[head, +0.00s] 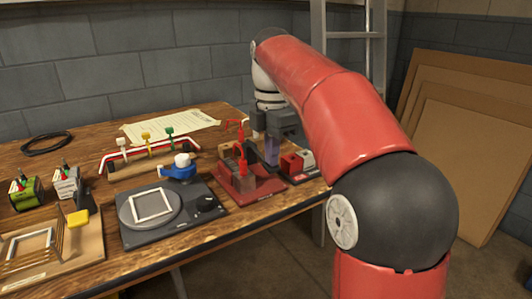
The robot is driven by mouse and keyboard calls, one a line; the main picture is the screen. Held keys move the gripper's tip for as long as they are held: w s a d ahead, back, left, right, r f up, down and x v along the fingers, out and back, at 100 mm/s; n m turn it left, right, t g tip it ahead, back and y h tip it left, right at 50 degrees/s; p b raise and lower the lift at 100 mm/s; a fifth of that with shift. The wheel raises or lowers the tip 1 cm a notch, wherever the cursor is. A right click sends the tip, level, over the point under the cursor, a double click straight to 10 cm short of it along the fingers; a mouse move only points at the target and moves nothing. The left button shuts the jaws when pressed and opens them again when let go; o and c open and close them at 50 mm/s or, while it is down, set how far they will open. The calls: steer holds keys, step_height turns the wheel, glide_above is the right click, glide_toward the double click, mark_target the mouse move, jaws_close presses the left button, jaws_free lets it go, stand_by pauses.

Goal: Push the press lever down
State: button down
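A device on a dark red base plate (258,195) stands near the table's right end. It carries thin red upright parts (241,133) that look like the press lever, though I cannot make out the lever's exact shape or how far down it is. My gripper (262,128) hangs from the white wrist, just behind and to the right of these red parts. It is small and partly mixed with the grey shapes around it. I cannot tell whether its fingers touch the lever or whether they are open or shut.
Left are a dark turntable-like unit (190,222), a blue-and-white part (181,167), a red bent rail (120,154) and a wooden tray (85,243). Papers (172,124) lie behind.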

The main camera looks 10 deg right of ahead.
steer(key=shift+f+b, duration=0.35)
steer(key=shift+f, duration=0.4)
step_height(320, 180, up, 6)
steer(key=p, duration=0.6)
steer(key=shift+f, duration=0.2)
steer(key=shift+r, duration=1.3)
steer(key=shift+s+m, duration=0.3)
steer(key=shift+s, duration=0.05)
steer(key=s+f+m+t, duration=0.2)
steer(key=s+f+m, duration=0.6)
steer(key=s+m, duration=0.2)
steer(key=s+f+m+t, duration=0.3)
steer(key=s+f+m, duration=0.5)
steer(key=s+m, duration=0.3)
steer(key=shift+s+f+t, duration=0.15)
steer(key=shift+s+t, duration=0.1)
steer(key=shift+t, duration=0.05)
